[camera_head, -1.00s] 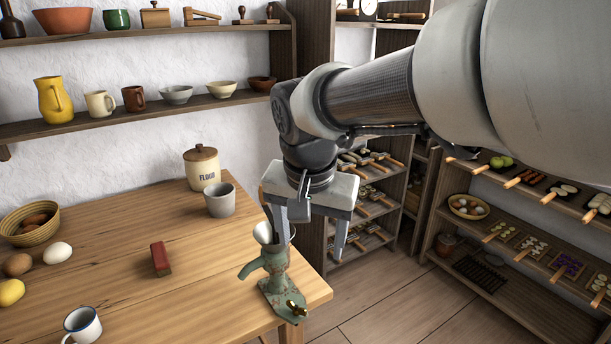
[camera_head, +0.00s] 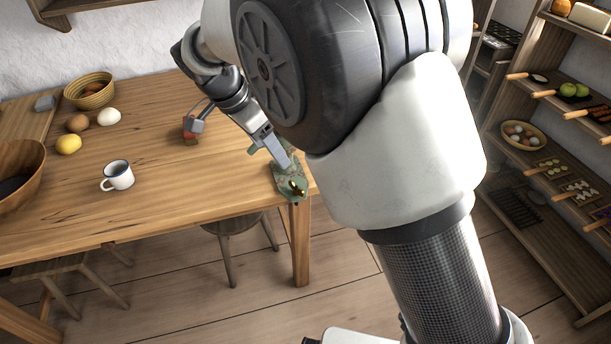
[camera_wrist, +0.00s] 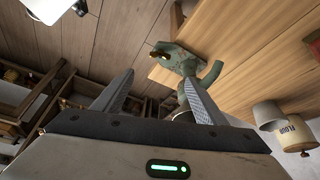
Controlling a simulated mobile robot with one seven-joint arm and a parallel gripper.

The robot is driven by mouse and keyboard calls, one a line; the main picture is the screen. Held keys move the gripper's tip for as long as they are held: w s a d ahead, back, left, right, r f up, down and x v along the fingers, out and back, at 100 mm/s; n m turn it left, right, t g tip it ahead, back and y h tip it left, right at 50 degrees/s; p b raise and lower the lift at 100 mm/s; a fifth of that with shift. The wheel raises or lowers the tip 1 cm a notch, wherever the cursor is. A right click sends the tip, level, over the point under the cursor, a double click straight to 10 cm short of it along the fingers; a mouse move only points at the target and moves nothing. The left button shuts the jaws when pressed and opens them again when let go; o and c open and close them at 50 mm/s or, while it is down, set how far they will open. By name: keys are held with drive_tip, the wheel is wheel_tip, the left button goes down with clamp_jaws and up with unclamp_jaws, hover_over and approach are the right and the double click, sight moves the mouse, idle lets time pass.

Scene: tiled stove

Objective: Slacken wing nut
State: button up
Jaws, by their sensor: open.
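The brass wing nut (camera_head: 297,188) sits on the green base of the worn green hand-cranked device (camera_head: 284,177) fixed at the table's front right corner. In the wrist view the wing nut (camera_wrist: 160,49) lies ahead of and between my finger directions, and the green body (camera_wrist: 186,63) shows beyond the right finger. My gripper (camera_head: 233,140) is open and empty, pointing down over the table corner; in the wrist view its fingers (camera_wrist: 158,79) are spread wide, apart from the nut. My arm hides the upper part of the device in the head view.
A red block (camera_head: 189,135) lies left of the device. A white mug (camera_head: 119,176), a lemon (camera_head: 68,144) and eggs lie farther left. The flour jar (camera_wrist: 295,131) and grey cup (camera_wrist: 268,115) stand near the device. A stool (camera_head: 233,225) is below the table.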

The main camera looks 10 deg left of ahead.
sight(295, 186)
drive_tip(key=b+x, duration=0.2)
drive_tip(key=x, duration=1.5)
drive_tip(key=shift+s+a+f+b, duration=0.1)
drive_tip(key=shift+f+b, duration=0.05)
drive_tip(key=shift+b, duration=0.2)
drive_tip(key=shift+c, duration=0.2)
drive_tip(key=c, duration=1)
